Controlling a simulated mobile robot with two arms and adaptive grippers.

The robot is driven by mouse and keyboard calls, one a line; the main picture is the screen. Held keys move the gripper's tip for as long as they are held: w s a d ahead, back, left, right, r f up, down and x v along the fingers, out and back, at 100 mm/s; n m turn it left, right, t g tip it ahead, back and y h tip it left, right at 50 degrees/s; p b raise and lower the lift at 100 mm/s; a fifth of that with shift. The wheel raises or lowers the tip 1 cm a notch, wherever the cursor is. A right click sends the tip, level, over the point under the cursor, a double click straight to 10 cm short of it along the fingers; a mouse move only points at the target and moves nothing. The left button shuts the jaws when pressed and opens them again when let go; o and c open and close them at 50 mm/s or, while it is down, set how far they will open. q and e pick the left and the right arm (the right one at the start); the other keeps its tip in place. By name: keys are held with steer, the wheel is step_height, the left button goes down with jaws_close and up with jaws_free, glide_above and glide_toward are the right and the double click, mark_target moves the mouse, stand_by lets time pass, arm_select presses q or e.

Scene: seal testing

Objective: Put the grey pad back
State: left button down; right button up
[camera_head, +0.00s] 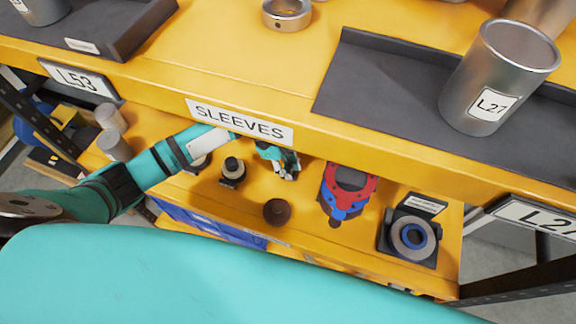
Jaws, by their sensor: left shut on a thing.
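My left gripper (288,170) is small in the picture, over the lower yellow shelf, just under the front edge of the upper shelf. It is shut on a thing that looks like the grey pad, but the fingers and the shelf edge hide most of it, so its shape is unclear. A red and blue holder (331,197) with a dark grey inside stands to the right of the gripper. A dark brown round piece (277,212) lies on the shelf in front of the gripper. My right gripper is not in view.
The upper shelf (240,60) with its SLEEVES label (240,121) overhangs the gripper. A black stand with a blue-grey ring (413,237) is at the lower right. A black round fitting (233,172) stands left of the gripper. A metal cup (490,80) stands above.

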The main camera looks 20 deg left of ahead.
arm_select(q)
steer(key=shift+f, duration=0.2)
steer(key=c, duration=1.2)
jaws_free()
steer(key=shift+r, duration=0.1)
steer(key=b+v, duration=0.1)
steer(key=v, duration=1.1)
steer(key=shift+s+r, duration=0.1)
